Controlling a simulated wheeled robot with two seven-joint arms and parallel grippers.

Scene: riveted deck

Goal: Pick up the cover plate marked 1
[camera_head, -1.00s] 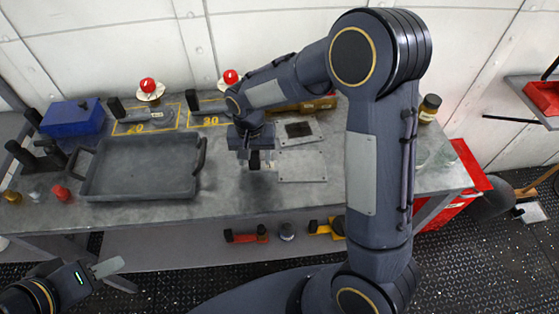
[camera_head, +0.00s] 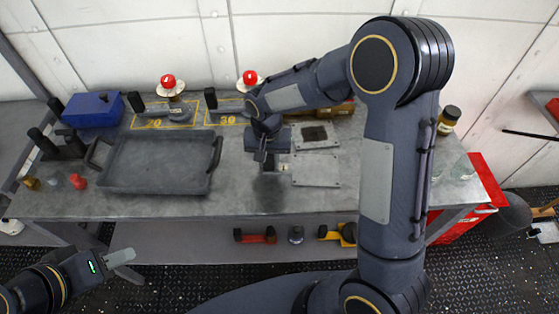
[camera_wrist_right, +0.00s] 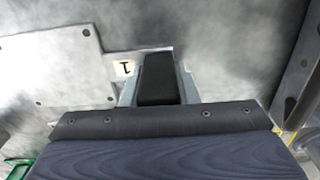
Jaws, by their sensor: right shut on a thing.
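The cover plate marked 1 (camera_wrist_right: 124,67) shows in the right wrist view as a pale strip with a white label reading 1, just left of the dark finger. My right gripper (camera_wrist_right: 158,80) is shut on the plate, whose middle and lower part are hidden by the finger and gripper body. In the head view my right gripper (camera_head: 268,158) is low over the bench, left of two other plates, and a small pale bit of the marked plate (camera_head: 284,166) shows beside it. My left gripper (camera_head: 122,257) is in front of the bench, away from the plates; its jaw gap is unclear.
A flat grey plate (camera_head: 316,171) and a plate with a dark window (camera_head: 315,134) lie right of the gripper. A dark tray (camera_head: 150,190) stands left. Dark handled tools lie on marked spots (camera_head: 178,117) behind. A blue box (camera_head: 92,109) is back left.

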